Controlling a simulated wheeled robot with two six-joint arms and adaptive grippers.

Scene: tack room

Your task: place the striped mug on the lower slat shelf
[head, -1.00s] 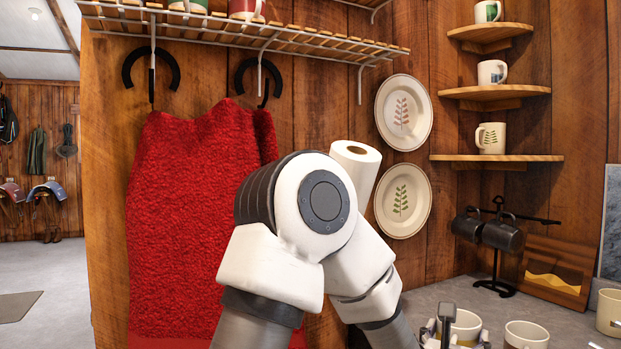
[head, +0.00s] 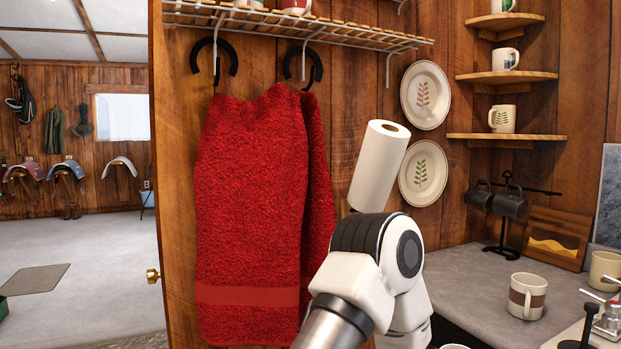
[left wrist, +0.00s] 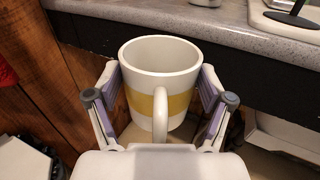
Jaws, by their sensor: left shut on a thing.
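The striped mug (left wrist: 143,104), white with a yellow band, is in my left gripper (left wrist: 160,98) in the left wrist view. The fingers are shut on its sides; it is upright with its open rim up and its handle towards the camera. In the head view the left arm shows, but the gripper and this mug cannot be made out. The lower slat shelf (head: 345,32), wooden slats on a white wire frame, runs along the top of the wall above the towel. A mug (head: 296,5) partly shows on it. My right gripper is in neither view.
A red towel (head: 250,215) hangs below the shelf on black hooks. A paper roll (head: 378,168) and two plates (head: 424,95) are on the wall. Corner shelves (head: 505,137) hold mugs. A brown-banded mug (head: 527,296) stands on the grey counter (head: 480,270). Open floor lies left.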

